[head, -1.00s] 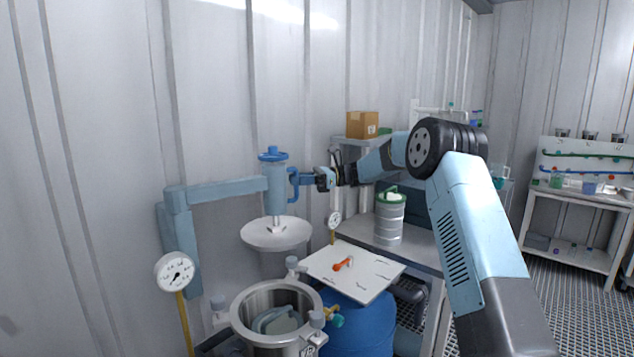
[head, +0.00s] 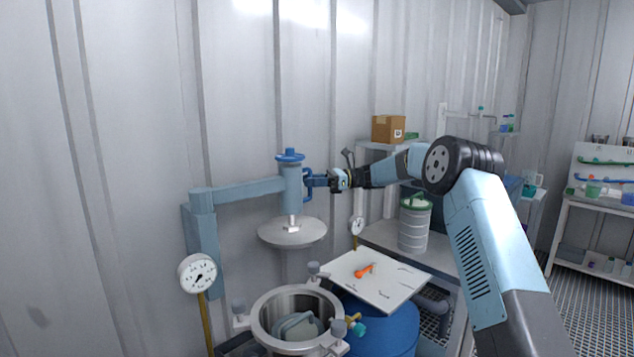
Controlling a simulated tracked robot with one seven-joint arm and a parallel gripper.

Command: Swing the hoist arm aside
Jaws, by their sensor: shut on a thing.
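The light-blue hoist arm (head: 245,190) reaches right from a bracket on the wall to an upright cylinder (head: 291,188) with a blue handwheel (head: 290,155) on top. A round grey lid (head: 292,233) hangs level under the cylinder, apart from the vessel. The open metal vessel (head: 262,330) stands below and in front, with a grey-blue thing inside. My gripper (head: 322,181) is shut on the blue handle (head: 308,183) at the cylinder's right side. The fingertips are small and partly hidden in this view.
A pressure gauge (head: 198,273) stands on a yellow post at left. A white board (head: 385,287) with an orange tool lies over a blue drum (head: 385,330). A bench with a silver canister (head: 414,228) is behind it. A cardboard box (head: 388,129) sits on a shelf.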

